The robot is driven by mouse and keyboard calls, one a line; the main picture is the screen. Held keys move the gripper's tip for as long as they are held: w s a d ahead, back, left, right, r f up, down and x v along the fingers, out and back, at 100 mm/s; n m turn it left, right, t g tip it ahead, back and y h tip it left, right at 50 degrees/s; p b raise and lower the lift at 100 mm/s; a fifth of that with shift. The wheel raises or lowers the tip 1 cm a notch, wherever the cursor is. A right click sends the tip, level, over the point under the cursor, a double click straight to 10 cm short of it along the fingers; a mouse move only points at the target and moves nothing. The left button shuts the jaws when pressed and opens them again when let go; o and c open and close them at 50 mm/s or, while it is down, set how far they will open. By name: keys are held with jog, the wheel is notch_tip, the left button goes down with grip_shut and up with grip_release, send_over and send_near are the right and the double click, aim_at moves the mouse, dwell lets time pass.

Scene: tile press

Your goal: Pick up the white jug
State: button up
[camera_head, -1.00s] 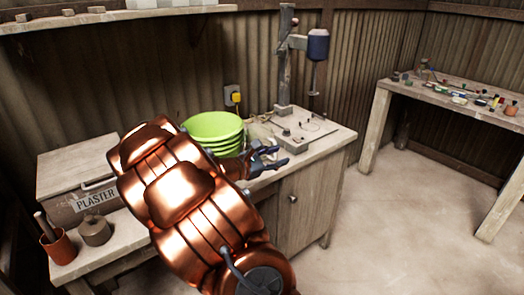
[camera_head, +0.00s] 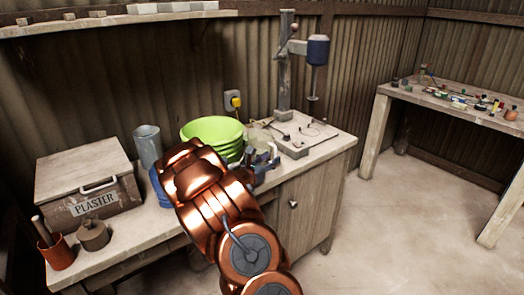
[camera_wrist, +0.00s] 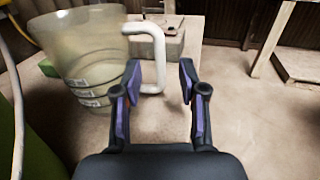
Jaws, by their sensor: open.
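The white jug (camera_wrist: 85,55) is a pale, translucent vessel with a white handle (camera_wrist: 158,55), at the left of the wrist view. In the head view, the jug (camera_head: 260,134) is small and partly hidden behind my gripper, beside the green bowls. My gripper (camera_wrist: 157,80) is open, its two purple-padded fingers pointing at the handle. The lower part of the handle appears in the gap between the fingers; its depth relative to the fingertips is hard to tell. My gripper also shows in the head view (camera_head: 266,160), low over the bench.
Stacked green bowls (camera_head: 212,130) stand left of the gripper. A drill press (camera_head: 285,65) stands behind on the bench (camera_head: 322,152). The floor at right is clear.

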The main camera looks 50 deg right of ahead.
aim_at(275, 154)
jog(key=d, duration=0.2)
jog(key=shift+d+r+p, duration=0.25)
jog(key=shift+d+p, duration=0.05)
jog(key=shift+d, duration=0.65)
jog(key=shift+c, duration=0.2)
grip_shut()
